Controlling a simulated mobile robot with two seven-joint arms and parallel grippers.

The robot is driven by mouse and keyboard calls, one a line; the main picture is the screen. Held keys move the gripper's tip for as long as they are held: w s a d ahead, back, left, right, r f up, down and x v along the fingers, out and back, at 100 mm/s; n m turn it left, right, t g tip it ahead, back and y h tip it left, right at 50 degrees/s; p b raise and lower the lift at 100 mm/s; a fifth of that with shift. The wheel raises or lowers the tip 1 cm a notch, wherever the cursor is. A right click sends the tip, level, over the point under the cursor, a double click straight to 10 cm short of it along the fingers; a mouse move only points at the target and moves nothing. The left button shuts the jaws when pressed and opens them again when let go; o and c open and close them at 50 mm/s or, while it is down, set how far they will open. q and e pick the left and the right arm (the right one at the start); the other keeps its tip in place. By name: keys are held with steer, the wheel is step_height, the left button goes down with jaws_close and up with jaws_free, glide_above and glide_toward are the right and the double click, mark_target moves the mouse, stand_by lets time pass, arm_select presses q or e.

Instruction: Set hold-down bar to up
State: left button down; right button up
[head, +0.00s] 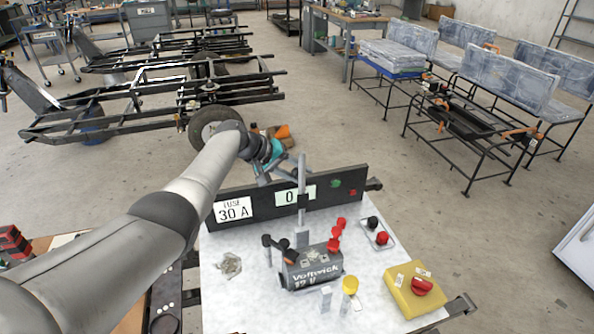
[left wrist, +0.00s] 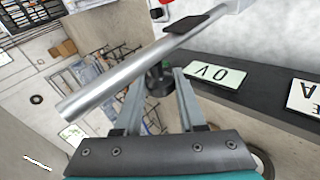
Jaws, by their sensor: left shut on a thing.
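The hold-down bar (head: 302,178) is a slim grey bar with a black sleeve. In the head view it stands upright in front of the dark panel, behind the grey battery (head: 312,270). My left gripper (head: 279,173) reaches it from the left, near its upper half. In the left wrist view the silver bar (left wrist: 110,85) runs diagonally across the fingertips of my left gripper (left wrist: 163,74), with a black pad farther along it. The jaws are shut on the bar; the exact contact is partly hidden. My right gripper is not in view.
The dark panel (head: 342,194) carries a 30 A fuse label and a 0 V display. A yellow box (head: 405,296) with a red knob and a red-and-black terminal plate (head: 368,231) are at right on the pale bench top (head: 240,300). A yellow-capped post (head: 350,287) stands in front.

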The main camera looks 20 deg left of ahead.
arm_select(q)
steer(key=shift+w+a+f, duration=0.25)
steer(key=shift+w, duration=0.1)
stand_by(0.3)
steer(key=c, duration=0.8)
jaws_free()
steer(key=shift+f, duration=0.1)
steer(key=shift+c, duration=0.2)
steer(key=o, duration=0.3)
steer(key=shift+r, duration=0.2)
